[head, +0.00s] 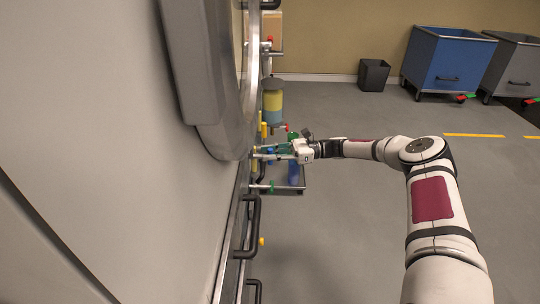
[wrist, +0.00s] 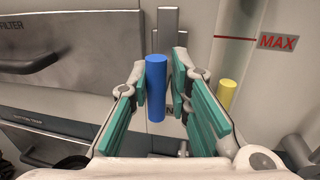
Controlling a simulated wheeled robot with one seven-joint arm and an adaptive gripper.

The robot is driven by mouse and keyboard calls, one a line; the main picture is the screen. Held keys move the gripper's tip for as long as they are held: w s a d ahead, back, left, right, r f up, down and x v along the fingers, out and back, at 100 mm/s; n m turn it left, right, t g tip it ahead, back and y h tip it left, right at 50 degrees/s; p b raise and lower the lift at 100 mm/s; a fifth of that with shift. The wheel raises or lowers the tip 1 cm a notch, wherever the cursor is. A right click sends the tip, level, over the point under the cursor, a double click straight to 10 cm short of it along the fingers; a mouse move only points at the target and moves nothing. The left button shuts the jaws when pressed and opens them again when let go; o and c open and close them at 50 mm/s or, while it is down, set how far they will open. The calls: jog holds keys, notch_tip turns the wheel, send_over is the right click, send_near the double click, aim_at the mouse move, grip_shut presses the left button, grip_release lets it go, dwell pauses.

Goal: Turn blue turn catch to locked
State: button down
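The blue turn catch (wrist: 156,88) shows in the wrist view as an upright blue cylinder in front of a grey metal bracket (wrist: 168,25). My gripper (wrist: 161,85) is open, with its green-padded fingers on either side of the blue catch. The left finger is close to the catch; I cannot tell whether it touches. In the head view my gripper (head: 270,153) reaches left to the machine's front, and the catch is hard to make out there among the fingers.
A dark drawer handle (wrist: 60,40) is at left. In the head view, black handles (head: 250,228) line the front.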

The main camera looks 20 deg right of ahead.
jog(key=shift+s+a+f+n, duration=0.1)
jog(key=shift+s+n, duration=0.2)
jog(key=n, duration=0.3)
jog(key=shift+s+h+p, duration=0.2)
jog(key=shift+h+p, duration=0.15)
jog(key=shift+h, duration=0.05)
jog(key=shift+s+a+f+n+t+h, duration=0.15)
jog(key=shift+n+t+h, duration=0.25)
jog(key=shift+n, duration=1.6)
jog(key=shift+d+f+n+t+h, duration=0.1)
jog(key=shift+f+n+t+h, duration=0.25)
jog(key=shift+n, duration=1.65)
jog(key=shift+s+a+f+n+t+h, duration=0.1)
jog(key=shift+n+t+h, duration=0.25)
jog(key=shift+n, duration=1.65)
jog(key=c, duration=1.6)
grip_release()
jog(key=shift+w, duration=0.15)
jog(key=shift+r, duration=0.1)
